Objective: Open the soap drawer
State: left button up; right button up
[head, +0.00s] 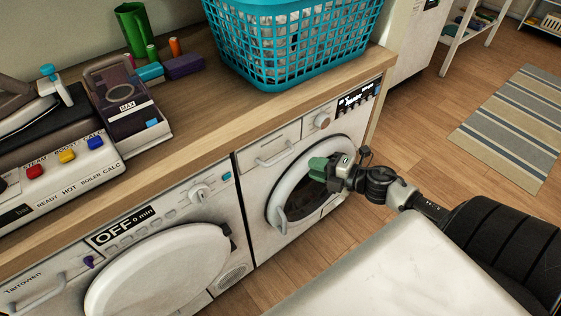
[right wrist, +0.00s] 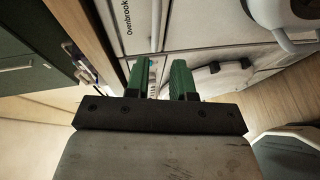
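Two white front-loading washing machines stand under a wooden counter. The right machine has a soap drawer (head: 277,152) with a bar handle at its upper left, and it looks closed. The left machine has a similar drawer front (head: 40,288) at the lower left, also looking closed. My right gripper (head: 318,168), with green fingers, is in front of the right machine's round door, right of and below its drawer. In the right wrist view the fingers (right wrist: 166,80) are apart with nothing visible between them. That view shows a white panel marked "Ovenbrook" (right wrist: 128,28). My left gripper is not in view.
A teal laundry basket (head: 290,48) stands on the counter (head: 205,105) above the right machine. An iron, a dark appliance and a green jug (head: 133,30) stand to the left. Wooden floor and a striped rug (head: 515,120) lie clear at the right.

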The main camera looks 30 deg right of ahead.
aim_at(280, 156)
jog(key=x, duration=1.1)
jog(key=shift+a+r, duration=0.1)
jog(key=shift+r, duration=0.25)
jog(key=shift+c, duration=0.4)
grip_shut()
